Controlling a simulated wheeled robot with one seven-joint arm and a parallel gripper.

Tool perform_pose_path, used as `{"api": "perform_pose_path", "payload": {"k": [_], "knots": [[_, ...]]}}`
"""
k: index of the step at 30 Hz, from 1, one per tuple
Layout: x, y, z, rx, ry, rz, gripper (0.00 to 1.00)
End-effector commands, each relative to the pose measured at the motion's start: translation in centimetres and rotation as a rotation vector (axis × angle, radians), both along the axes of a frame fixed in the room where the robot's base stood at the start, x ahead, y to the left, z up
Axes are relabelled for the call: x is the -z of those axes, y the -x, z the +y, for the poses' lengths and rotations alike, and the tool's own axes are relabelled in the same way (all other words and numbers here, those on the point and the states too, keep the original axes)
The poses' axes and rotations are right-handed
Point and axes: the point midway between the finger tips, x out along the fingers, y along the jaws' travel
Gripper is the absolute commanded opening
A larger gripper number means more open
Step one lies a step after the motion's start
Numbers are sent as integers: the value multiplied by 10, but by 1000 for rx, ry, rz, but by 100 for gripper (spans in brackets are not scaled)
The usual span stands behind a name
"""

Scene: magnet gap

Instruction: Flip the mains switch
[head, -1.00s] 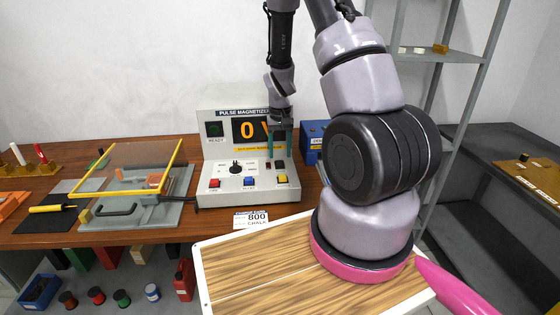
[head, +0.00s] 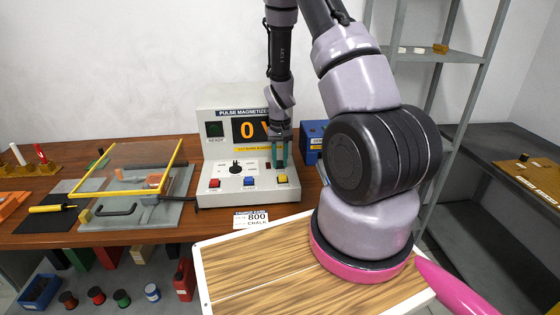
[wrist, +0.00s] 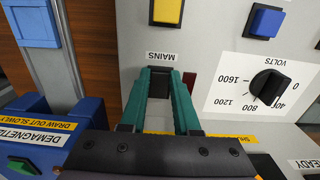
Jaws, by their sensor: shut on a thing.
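The pulse magnetizer (head: 243,192) is a pale box with an orange display reading 0 V, standing on the wooden bench. In the wrist view, the black mains switch (wrist: 159,84) sits below the upside-down MAINS label (wrist: 162,57) on its sloped panel. My gripper (wrist: 160,75) has its teal fingers closed on the two sides of this switch. In the head view my gripper (head: 279,160) reaches down to the panel's right part, and its fingers hide the switch there. I cannot tell which way the switch is set.
The volts knob (wrist: 268,87), yellow button (wrist: 166,11) and blue button (wrist: 263,21) are close to my gripper. The blue demagnetizer (head: 314,136) stands right of the magnetizer. A clear-lidded fixture with a yellow frame (head: 128,192) is on the left.

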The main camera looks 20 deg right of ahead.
Motion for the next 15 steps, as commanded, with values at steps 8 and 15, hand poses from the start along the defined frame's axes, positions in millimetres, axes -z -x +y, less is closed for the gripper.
{"api": "perform_pose_path", "payload": {"k": [8,15], "knots": [[-1,-5,-1,-1,-36,129,0],[-2,-5,-1,0,-48,170,0]]}}
